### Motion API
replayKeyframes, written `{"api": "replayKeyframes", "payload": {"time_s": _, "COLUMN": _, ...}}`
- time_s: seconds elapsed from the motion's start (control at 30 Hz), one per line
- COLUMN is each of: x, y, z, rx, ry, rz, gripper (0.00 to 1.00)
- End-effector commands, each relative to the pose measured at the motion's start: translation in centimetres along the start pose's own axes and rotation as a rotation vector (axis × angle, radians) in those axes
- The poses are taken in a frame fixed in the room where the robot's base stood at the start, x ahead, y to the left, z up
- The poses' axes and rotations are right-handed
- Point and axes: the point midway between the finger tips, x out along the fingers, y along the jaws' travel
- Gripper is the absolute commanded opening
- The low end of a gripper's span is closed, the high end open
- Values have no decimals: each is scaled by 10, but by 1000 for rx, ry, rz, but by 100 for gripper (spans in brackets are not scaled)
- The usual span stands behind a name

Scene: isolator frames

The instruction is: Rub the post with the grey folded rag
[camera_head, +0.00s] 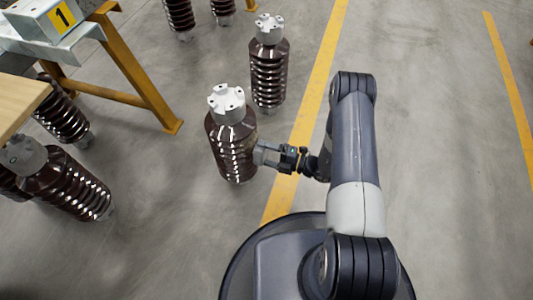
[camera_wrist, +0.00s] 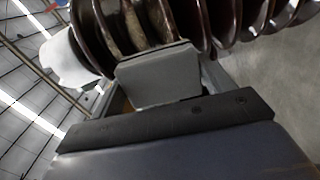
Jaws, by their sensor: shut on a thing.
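The post is a dark brown ribbed insulator (camera_head: 228,145) with a pale grey metal cap, standing upright on the floor left of my arm. In the wrist view its ribs (camera_wrist: 185,22) fill the top, with dull tan patches between some of them. My gripper (camera_head: 266,154) is shut on the grey folded rag (camera_wrist: 158,76), at the right side of the post, below the cap. The rag's far edge meets or nearly meets the ribs; I cannot tell whether it presses on them. The fingers are mostly hidden in the wrist view.
A similar insulator (camera_head: 269,70) stands just behind the post. More insulators (camera_head: 65,185) are at the left, by a wooden board (camera_head: 18,103). A yellow-legged stand (camera_head: 140,75) with a "1" sign (camera_head: 62,17) is at upper left. The floor right of the yellow line is clear.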

Motion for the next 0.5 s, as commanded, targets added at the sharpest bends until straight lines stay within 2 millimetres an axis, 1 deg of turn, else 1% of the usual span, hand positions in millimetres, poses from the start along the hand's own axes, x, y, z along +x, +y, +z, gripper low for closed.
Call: {"api": "replayKeyframes", "payload": {"time_s": 0.5, "x": 11, "y": 0, "z": 0, "rx": -1, "ry": 1, "rz": 0, "gripper": 58}}
